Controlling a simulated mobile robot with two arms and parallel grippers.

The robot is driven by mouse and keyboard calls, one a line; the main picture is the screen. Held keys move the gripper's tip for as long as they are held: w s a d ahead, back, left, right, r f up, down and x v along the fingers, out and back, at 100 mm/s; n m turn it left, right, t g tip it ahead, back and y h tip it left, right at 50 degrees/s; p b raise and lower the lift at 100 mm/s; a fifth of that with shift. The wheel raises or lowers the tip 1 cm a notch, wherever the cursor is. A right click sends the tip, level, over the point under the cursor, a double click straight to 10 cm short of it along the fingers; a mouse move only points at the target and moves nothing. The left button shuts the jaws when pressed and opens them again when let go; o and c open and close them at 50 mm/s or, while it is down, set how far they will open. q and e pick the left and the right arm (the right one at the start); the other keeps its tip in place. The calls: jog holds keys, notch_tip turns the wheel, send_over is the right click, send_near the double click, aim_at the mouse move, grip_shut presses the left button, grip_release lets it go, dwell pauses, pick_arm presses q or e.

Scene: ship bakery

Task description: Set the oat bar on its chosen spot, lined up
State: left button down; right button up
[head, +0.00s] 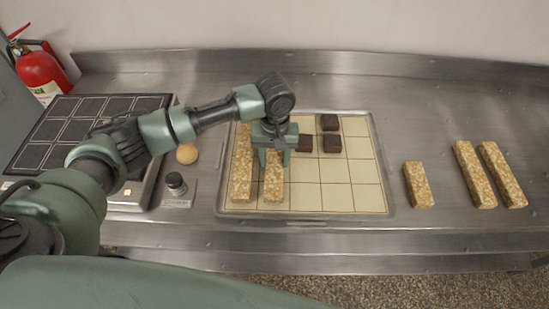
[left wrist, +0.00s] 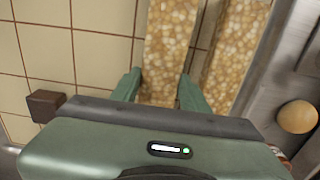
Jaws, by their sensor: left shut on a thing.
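My left gripper (head: 273,160) points down over the gridded tray (head: 352,193) and is shut on an oat bar (head: 274,187). In the left wrist view the held oat bar (left wrist: 169,45) runs between the two green fingers (left wrist: 160,88). A second oat bar (head: 241,180) lies to its left on the tray's left column, roughly parallel, with a narrow gap between them. It also shows in the left wrist view (left wrist: 237,50). I cannot tell whether the held bar touches the tray surface. My gripper hides its far end. My right gripper is not in view.
Three dark brown blocks, one of them in the upper middle (head: 330,122), sit on the tray. A short oat bar (head: 418,185) and two longer ones (head: 474,174) lie on the counter at right. A round bun (head: 187,154) and a dark knob (head: 175,183) are left of the tray.

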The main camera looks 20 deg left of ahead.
aim_at(275, 162)
pick_arm(q)
jog(key=shift+f, duration=0.3)
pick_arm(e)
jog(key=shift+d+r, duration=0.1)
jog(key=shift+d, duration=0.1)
pick_arm(q)
jog(key=c, duration=0.8)
grip_release()
jog(key=shift+f, duration=0.1)
jog(key=shift+o, duration=0.4)
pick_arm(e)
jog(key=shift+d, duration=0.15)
pick_arm(q)
notch_tip(275, 162, up, 12)
jog(key=b, duration=0.2)
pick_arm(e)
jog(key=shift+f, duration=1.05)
